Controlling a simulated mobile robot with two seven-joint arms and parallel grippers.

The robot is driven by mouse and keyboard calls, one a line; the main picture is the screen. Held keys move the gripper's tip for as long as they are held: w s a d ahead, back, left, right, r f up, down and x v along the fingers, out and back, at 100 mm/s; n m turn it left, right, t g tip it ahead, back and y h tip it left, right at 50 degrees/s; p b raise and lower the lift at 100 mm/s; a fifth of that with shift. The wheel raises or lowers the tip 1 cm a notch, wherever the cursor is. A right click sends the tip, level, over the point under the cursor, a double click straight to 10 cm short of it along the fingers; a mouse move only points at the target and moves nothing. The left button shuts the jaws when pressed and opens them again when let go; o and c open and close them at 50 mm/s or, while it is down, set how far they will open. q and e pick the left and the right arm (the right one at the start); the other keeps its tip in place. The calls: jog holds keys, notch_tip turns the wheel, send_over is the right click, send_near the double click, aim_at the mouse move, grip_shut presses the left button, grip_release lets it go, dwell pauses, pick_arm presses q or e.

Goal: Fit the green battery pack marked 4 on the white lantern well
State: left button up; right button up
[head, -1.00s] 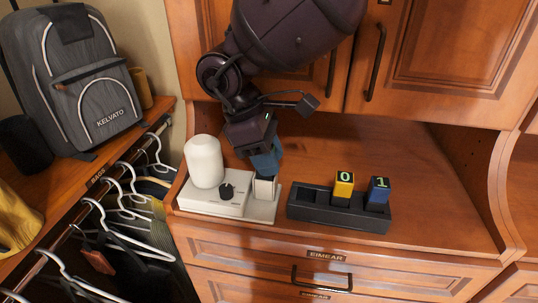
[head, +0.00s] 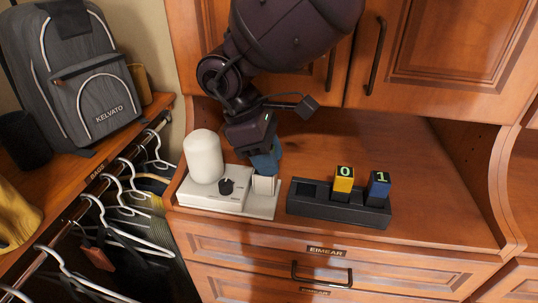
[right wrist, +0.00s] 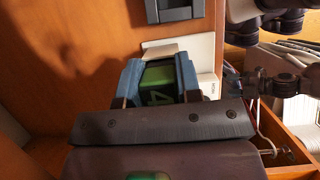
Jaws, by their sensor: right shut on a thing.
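The white lantern has a rounded lamp (head: 203,157) and a white base (head: 212,199) with a dark knob. Its well (head: 264,186) is a pale upright block at the right end of the base. My right gripper (head: 266,164) points down with its blue fingers right at the top of the well. It is shut on the green battery pack (right wrist: 160,84), whose digit 4 shows between the fingers in the right wrist view. In the head view the fingers hide the pack, so I cannot tell how far it sits in the well.
A dark rack (head: 310,206) stands right of the lantern, holding a yellow pack marked 0 (head: 343,181) and a blue pack marked 1 (head: 379,187). White hangers (head: 125,205) and a grey backpack (head: 80,80) are at the left. The shelf right of the rack is clear.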

jog(key=shift+s+d+f, duration=0.1)
jog(key=shift+s+f, duration=0.1)
jog(key=shift+f, duration=0.3)
jog(key=o, duration=1)
jog(key=shift+f, duration=0.15)
jog(key=v, duration=1.2)
jog(key=shift+w+d, duration=0.2)
jog(key=shift+w, duration=0.05)
